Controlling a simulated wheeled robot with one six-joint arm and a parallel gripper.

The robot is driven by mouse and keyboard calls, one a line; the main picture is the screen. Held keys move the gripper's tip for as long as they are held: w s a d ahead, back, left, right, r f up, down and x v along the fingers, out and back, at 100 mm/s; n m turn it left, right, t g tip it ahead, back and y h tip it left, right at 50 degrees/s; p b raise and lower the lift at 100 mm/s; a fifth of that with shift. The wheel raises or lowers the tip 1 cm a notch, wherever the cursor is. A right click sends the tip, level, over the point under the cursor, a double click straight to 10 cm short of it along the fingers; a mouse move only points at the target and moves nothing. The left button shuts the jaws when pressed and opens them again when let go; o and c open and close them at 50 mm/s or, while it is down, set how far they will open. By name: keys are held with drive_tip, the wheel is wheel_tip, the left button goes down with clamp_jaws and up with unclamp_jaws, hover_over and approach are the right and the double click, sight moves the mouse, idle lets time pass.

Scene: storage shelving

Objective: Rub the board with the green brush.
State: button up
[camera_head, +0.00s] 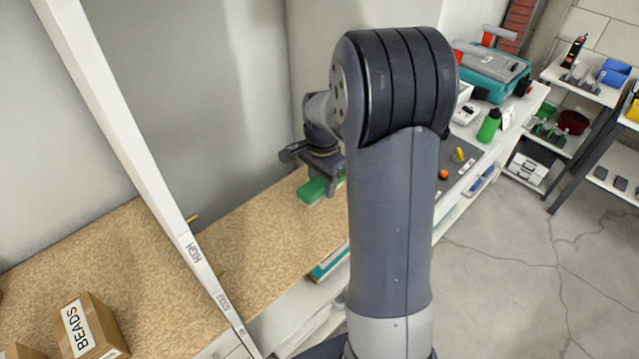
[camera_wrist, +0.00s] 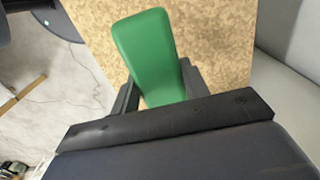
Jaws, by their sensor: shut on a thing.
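The green brush (camera_head: 313,190) is at the far end of the tan speckled board (camera_head: 270,222) in the head view, partly hidden behind my arm. My gripper (camera_head: 322,178) is above it and shut on it. In the wrist view the green brush (camera_wrist: 150,55) lies between the two dark fingers (camera_wrist: 158,95), its long body pointing away from the wrist. The board (camera_wrist: 215,35) shows behind and beneath the brush. I cannot tell whether the brush touches the board.
A white upright post (camera_head: 140,160) crosses the board's left part. A cardboard box marked BEADS (camera_head: 88,328) stands at the lower left. A green bottle (camera_head: 489,126) and a teal toolbox (camera_head: 492,72) stand beyond my arm. A grey wall (camera_head: 200,90) backs the board.

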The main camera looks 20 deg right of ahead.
drive_tip(key=shift+r+p, duration=0.75)
drive_tip(key=shift+r, duration=0.55)
drive_tip(key=shift+s, duration=0.1)
